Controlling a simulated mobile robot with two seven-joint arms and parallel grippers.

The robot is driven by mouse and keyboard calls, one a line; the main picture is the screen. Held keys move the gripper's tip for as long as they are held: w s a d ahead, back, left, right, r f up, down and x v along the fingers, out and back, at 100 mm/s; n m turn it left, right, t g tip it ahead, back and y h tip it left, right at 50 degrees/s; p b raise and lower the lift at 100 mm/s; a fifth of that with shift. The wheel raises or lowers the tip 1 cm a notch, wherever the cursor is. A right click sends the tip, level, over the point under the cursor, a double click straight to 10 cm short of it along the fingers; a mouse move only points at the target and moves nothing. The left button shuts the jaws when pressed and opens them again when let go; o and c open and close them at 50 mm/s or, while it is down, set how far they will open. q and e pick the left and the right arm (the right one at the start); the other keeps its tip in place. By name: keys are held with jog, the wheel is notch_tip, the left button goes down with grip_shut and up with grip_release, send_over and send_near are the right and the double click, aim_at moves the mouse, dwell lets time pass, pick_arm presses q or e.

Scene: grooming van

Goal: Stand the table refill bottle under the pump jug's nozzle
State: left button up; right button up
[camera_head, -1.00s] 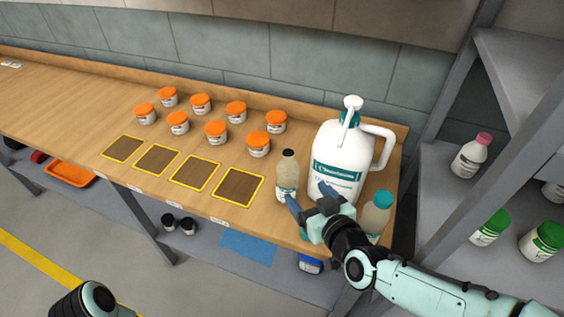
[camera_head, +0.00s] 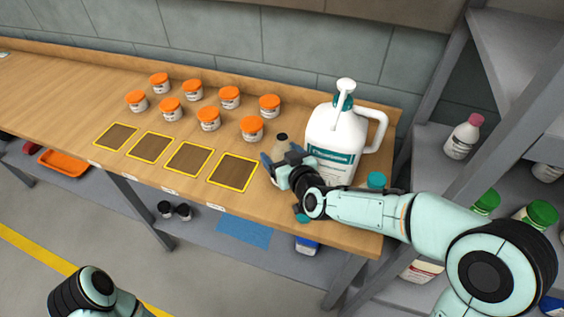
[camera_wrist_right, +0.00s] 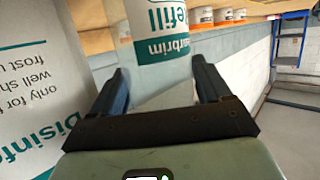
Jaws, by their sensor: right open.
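The refill bottle (camera_head: 282,141), pale with a dark cap, stands on the bench left of the pump jug; its lower part is hidden behind my gripper. The white pump jug (camera_head: 333,135) has a teal collar and a white pump head with its nozzle (camera_head: 344,88) on top. My right gripper (camera_head: 287,166) is open at the bottle. In the right wrist view its two fingers lie either side of the labelled bottle (camera_wrist_right: 165,30), with gaps visible; the jug (camera_wrist_right: 40,90) is close on the left. My left gripper is out of view; only part of that arm shows.
Several orange-lidded jars (camera_head: 208,119) stand behind a row of yellow-edged dark squares (camera_head: 232,172). A teal-capped bottle (camera_head: 376,181) stands right of the jug, partly hidden by my arm. A grey shelf unit (camera_head: 430,150) with bottles is at the right.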

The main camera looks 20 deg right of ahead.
jog(key=shift+w+a+f, duration=0.1)
jog(key=shift+w+f, duration=0.05)
jog(key=shift+w, duration=0.5)
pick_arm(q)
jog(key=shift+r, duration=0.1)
pick_arm(e)
jog(key=c, duration=0.8)
notch_tip(320, 180, up, 10)
jog(key=p, duration=0.3)
jog(key=shift+p, duration=0.3)
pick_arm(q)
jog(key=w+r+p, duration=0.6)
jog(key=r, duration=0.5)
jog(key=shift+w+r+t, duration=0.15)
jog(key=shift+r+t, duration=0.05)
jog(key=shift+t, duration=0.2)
pick_arm(e)
notch_tip(320, 180, up, 10)
